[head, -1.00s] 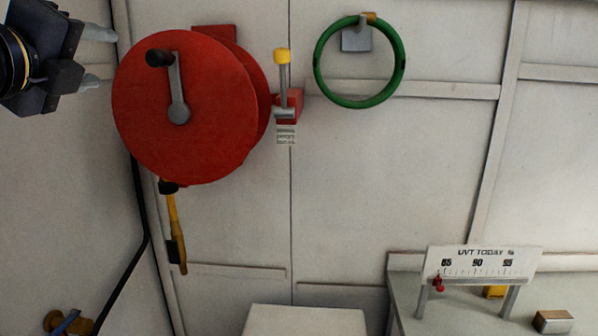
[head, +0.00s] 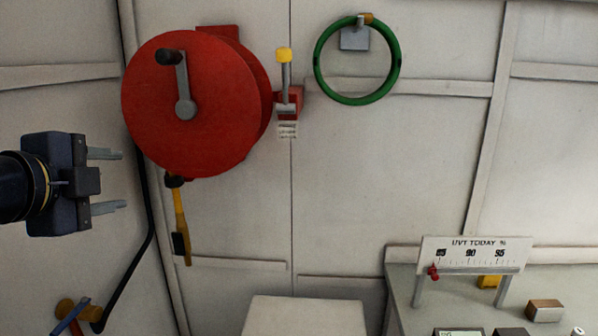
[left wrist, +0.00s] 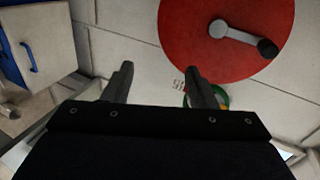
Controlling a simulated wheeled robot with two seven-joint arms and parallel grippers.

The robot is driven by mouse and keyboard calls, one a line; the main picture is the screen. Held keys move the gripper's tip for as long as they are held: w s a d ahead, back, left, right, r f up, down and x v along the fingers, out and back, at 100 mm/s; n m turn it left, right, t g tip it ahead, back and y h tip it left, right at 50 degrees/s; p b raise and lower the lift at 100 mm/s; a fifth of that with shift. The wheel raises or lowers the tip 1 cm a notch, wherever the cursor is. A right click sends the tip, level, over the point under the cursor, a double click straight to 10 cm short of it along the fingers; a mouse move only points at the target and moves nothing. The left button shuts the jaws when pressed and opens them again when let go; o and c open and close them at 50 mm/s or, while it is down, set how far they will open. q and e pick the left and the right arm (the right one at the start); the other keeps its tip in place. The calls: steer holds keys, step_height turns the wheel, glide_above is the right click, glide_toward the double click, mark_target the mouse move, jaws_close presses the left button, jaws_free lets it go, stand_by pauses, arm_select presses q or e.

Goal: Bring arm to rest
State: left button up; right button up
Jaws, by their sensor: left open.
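My left gripper (head: 106,181) is at the left of the head view, with its two grey fingers apart and pointing right. Nothing is between the fingers. It is below and to the left of the red hose reel (head: 215,120), and in the picture it is apart from it. In the left wrist view the open fingers (left wrist: 160,85) show with the red reel (left wrist: 190,30) beyond them. My right gripper is not in either view.
A yellow-handled lever (head: 285,80) and a green ring (head: 322,80) are on the wall. A yellow nozzle (head: 180,215) hangs under the reel. A bench (head: 400,290) with a UVT gauge (head: 462,256) stands at the right. A white box top (head: 305,315) is at the bottom.

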arm_select(q)
steer(key=s+d+f+n+g, duration=0.2)
steer(key=s+f+n, duration=0.4)
steer(key=f, duration=0.5)
steer(key=s+d+f+n+g+h, duration=0.1)
steer(key=s+f+n+g, duration=0.2)
steer(key=f, duration=0.9)
steer(key=s+d+f+n+g+h, duration=0.1)
steer(key=s+d+f+n+g, duration=0.1)
steer(key=s+f+n, duration=0.7)
step_height(320, 180, down, 3)
steer(key=shift+s+d+r+n+g, duration=0.15)
steer(key=shift+d+n+g, duration=0.15)
steer(key=shift+n+g, duration=0.45)
